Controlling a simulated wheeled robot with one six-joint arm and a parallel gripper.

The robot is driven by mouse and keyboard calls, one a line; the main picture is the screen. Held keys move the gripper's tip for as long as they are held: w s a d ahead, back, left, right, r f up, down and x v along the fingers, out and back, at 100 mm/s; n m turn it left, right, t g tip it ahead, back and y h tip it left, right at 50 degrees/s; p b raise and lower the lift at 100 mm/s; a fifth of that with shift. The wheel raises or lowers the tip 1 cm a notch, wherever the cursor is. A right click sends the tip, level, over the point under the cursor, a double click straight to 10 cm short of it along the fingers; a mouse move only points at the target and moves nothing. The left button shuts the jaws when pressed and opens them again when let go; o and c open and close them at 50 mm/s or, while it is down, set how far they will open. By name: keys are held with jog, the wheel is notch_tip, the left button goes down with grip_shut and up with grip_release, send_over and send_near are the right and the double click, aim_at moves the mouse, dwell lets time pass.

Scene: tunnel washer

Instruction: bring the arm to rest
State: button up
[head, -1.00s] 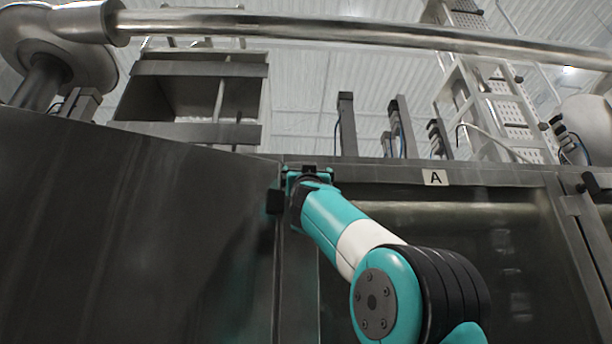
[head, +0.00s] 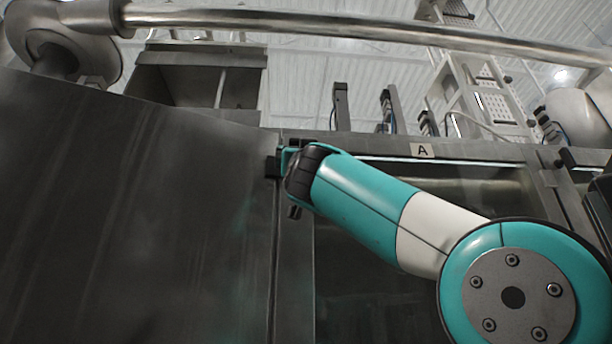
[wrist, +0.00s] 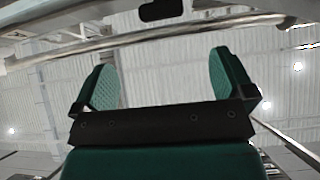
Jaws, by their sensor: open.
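My gripper shows in the wrist view (wrist: 160,85) with its two green padded fingers spread wide apart and nothing between them. It faces up toward the ceiling and a metal pipe. In the head view my teal and white arm reaches up from the lower right to the front of the washer. The arm's wrist end is in front of the upright frame post, left of the panel marked A (head: 423,150). My fingers are hidden in the head view.
A large dark metal panel (head: 120,200) fills the left. A thick steel pipe (head: 370,27) crosses the top. An open metal hopper (head: 195,80) stands above the panel. A white perforated ladder-like frame (head: 480,95) is at the upper right.

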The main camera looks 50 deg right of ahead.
jog(key=shift+s+a+f, duration=0.35)
jog(key=shift+a+f, duration=0.05)
jog(key=shift+f, duration=0.05)
dwell(0.3)
